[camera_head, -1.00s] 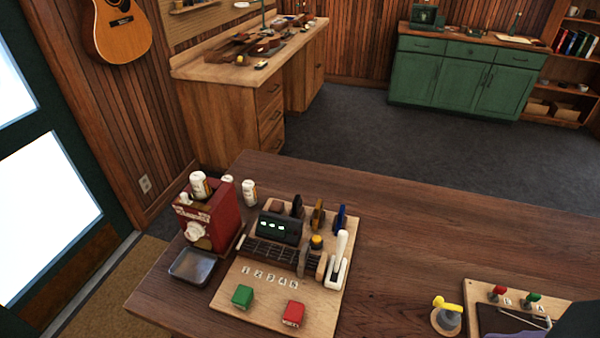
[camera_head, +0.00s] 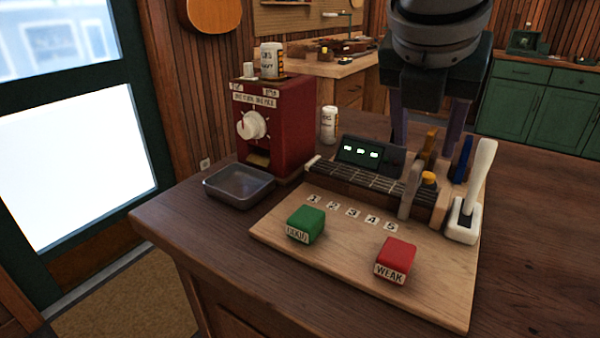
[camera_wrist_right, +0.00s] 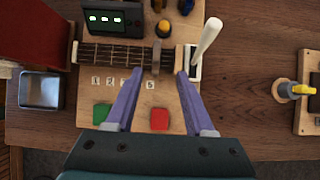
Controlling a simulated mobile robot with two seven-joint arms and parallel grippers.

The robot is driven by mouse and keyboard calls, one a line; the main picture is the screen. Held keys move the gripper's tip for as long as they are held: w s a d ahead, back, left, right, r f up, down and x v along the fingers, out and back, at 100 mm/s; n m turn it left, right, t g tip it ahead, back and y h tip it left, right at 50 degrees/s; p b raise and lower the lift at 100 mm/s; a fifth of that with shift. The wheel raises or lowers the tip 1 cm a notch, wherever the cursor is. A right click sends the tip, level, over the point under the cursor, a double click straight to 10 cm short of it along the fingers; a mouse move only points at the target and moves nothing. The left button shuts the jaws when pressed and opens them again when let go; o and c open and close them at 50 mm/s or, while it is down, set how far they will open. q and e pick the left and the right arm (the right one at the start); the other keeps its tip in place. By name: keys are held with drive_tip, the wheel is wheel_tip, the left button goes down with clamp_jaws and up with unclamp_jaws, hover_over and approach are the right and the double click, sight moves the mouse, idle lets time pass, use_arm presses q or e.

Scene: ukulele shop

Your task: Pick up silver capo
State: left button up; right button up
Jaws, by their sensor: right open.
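The silver capo (camera_head: 411,190) stands upright at the right end of a short dark fretboard (camera_head: 370,183). It also shows in the right wrist view (camera_wrist_right: 156,57), ahead of the gap between my fingers. My right gripper (camera_head: 428,135) is above the far side of the wooden board, with its fingers pointing down and apart. In the wrist view the same gripper (camera_wrist_right: 160,76) is open. My left gripper is not in view.
A white lever (camera_head: 480,175) rises at right. Green (camera_head: 305,224) and red (camera_head: 396,259) blocks sit in front. A red machine (camera_head: 277,125) and metal tray (camera_head: 239,185) are at left.

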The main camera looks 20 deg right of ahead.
sight(417, 166)
drive_tip(key=x, duration=0.4)
drive_tip(key=shift+w+d, duration=0.15)
drive_tip(key=shift+d, duration=0.1)
drive_tip(key=shift+w+b+x, duration=0.15)
drive_tip(key=shift+x, duration=1.25)
drive_tip(key=shift+w+b+x, duration=0.15)
drive_tip(key=shift+w+x, duration=0.05)
drive_tip(key=shift+x, duration=1.15)
drive_tip(key=shift+a+r, duration=0.15)
clamp_jaws()
